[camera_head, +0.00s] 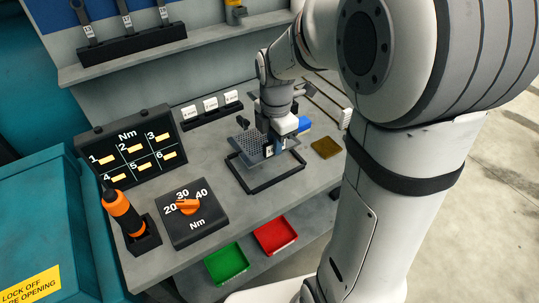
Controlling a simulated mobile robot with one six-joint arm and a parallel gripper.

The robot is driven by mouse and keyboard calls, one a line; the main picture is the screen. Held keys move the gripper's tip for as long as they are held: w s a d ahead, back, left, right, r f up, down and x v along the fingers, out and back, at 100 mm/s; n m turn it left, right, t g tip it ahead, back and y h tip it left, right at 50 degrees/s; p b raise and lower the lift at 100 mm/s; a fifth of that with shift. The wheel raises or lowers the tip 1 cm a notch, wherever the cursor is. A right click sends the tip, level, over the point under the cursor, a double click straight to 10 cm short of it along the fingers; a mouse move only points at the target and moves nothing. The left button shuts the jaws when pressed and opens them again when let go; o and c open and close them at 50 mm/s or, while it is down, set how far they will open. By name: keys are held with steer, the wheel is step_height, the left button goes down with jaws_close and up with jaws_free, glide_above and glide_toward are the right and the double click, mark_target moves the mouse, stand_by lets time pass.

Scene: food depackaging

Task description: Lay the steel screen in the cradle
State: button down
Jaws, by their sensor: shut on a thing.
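The steel screen (249,142) is a grey perforated plate in the middle of the bench. My gripper (271,148) is shut on the screen, near its right part. The cradle (277,184) is a dark rectangular frame on the bench, directly below the screen in the picture. The screen overlaps the cradle's far side in this view. I cannot tell whether the screen touches the cradle or hangs above it. My gripper and wrist hide part of the screen.
A torque dial box (189,212), an orange tool (122,212) and a numbered board (131,148) stand left. Green (227,264) and red (275,236) trays sit lower, in front.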

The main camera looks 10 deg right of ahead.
step_height(320, 180, down, 4)
steer(key=shift+f, duration=0.2)
steer(key=shift+s+f+p, duration=0.1)
steer(key=shift+f+p, duration=0.3)
steer(key=shift+f, duration=1.6)
steer(key=shift+f, duration=0.1)
steer(key=c, duration=1.9)
jaws_free()
steer(key=shift+f, duration=0.15)
steer(key=o, duration=0.4)
steer(key=shift+o, duration=0.2)
